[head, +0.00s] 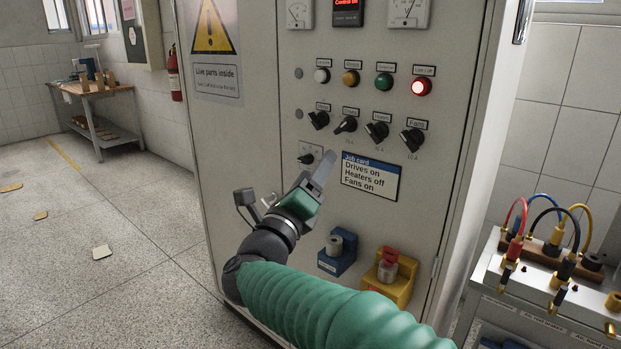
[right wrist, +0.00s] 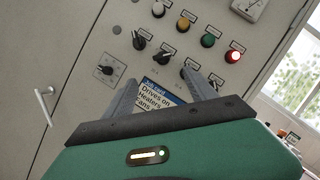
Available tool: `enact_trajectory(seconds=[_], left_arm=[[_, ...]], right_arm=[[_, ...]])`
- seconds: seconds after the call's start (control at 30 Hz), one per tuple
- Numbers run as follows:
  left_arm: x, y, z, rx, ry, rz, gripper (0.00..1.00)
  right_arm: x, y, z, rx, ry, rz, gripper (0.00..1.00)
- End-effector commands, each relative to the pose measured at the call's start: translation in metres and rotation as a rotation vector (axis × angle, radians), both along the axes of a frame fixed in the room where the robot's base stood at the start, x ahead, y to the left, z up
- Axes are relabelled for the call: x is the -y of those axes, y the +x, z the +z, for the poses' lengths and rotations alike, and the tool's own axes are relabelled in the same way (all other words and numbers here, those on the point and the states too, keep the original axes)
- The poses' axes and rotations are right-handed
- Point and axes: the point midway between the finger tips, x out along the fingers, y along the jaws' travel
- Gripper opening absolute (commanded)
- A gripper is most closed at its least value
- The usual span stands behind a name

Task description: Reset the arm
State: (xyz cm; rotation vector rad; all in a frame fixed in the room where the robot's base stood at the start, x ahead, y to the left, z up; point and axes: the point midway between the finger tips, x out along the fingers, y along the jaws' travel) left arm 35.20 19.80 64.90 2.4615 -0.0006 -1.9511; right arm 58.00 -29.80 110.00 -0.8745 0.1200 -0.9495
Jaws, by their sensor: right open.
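My right arm, in a green ribbed sleeve, comes in from the bottom of the head view. My right gripper (head: 322,168) is in front of the grey control cabinet (head: 245,165), left of the job card (head: 371,177). In the right wrist view its two grey fingers (right wrist: 163,88) are apart with nothing held between them. The job card (right wrist: 160,92) shows between and beyond them. A small rotary switch (head: 306,158) sits just left of the fingertips. I cannot tell whether the fingers touch the panel. My left gripper is not in view.
The panel has a row of black knobs (head: 377,131) under indicator lamps; the red lamp (head: 421,87) is lit. A blue block (head: 337,256) and a yellow-based red button (head: 391,277) jut out below. A bench with cables (head: 540,262) stands right. The left floor is largely open.

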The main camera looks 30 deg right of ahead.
Motion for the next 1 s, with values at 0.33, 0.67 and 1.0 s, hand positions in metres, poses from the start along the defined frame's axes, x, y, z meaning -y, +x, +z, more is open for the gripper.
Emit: enact_trajectory(seconds=[0.33, 0.67, 1.0], left_arm=[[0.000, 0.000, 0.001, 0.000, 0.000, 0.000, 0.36], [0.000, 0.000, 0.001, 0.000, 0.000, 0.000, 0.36], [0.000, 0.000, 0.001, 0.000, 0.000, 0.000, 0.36]], right_arm=[[-0.015, -0.012, -0.006, 0.000, 0.001, -0.001, 0.65], [-0.017, -0.007, -0.009, -0.034, -0.023, 0.020, 0.65], [-0.109, 0.023, -0.217, -1.060, -0.882, 0.640, 0.65]])
